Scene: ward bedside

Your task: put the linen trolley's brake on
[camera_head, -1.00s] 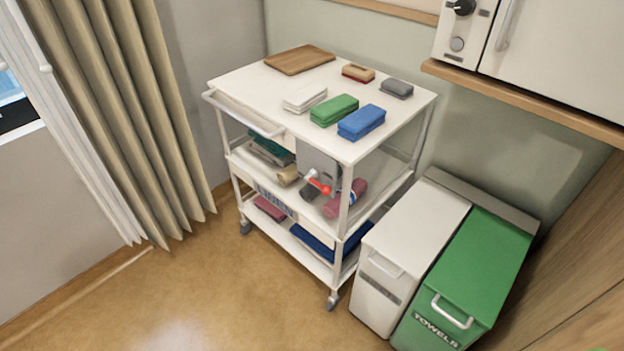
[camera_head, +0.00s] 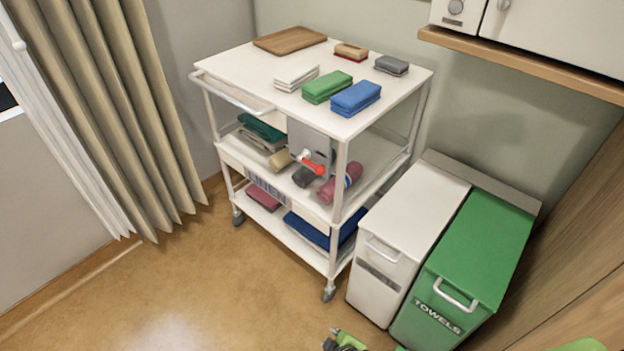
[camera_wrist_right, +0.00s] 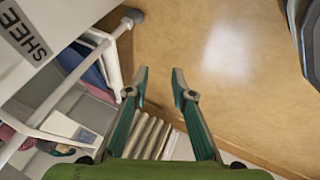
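The white linen trolley (camera_head: 280,208) stands against the wall in the head view, with towels and cloths on its shelves. A red lever (camera_head: 313,163) with a white hub sits on a grey panel (camera_head: 309,138) at its front; it slopes down to the right. I cannot tell for sure that this is the brake. Casters show at the bottom, one at the front corner (camera_head: 329,293). My right gripper (camera_wrist_right: 160,78) is open and empty in the wrist view, with a trolley leg to its left. Its tip just enters the head view's bottom edge (camera_head: 343,343). My left gripper is not in view.
A white bin (camera_head: 410,215) and a green bin marked TOWELS (camera_head: 482,250) stand right of the trolley. A wall cabinet with a wooden ledge (camera_head: 520,62) juts out above them. A curtain (camera_head: 115,110) hangs at left. The floor in front (camera_head: 220,290) is clear.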

